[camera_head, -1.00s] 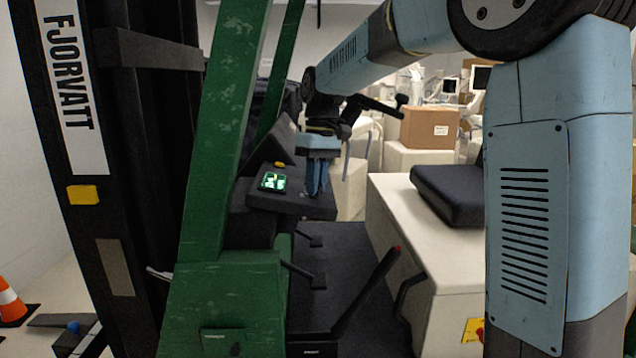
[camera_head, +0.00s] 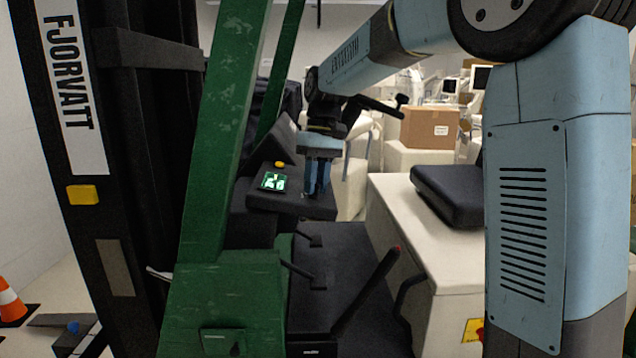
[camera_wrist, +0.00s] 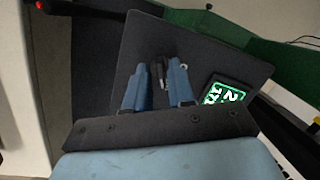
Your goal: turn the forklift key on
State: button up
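The forklift's dark console (camera_head: 262,197) carries a lit green display (camera_head: 272,181) and a yellow button (camera_head: 280,164). My gripper (camera_head: 317,192) points down over the console's right end. In the wrist view my gripper (camera_wrist: 159,80) has its two blue fingers apart, with a small dark key (camera_wrist: 162,72) with a bright metal edge between or just beyond their tips. Gaps seem to show beside the key; I cannot tell whether a finger touches it. The display also shows in the wrist view (camera_wrist: 226,97). The key is hidden in the head view.
The green forklift post (camera_head: 222,130) and black mast (camera_head: 75,150) stand at left. Levers and a red-tipped handle (camera_head: 396,249) rise below the console. A black seat (camera_head: 449,193) on a cream body (camera_head: 420,240) lies right. Boxes (camera_head: 430,128) are behind.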

jog(key=shift+o, duration=0.8)
jog(key=v, duration=1.3)
jog(key=shift+r, duration=0.35)
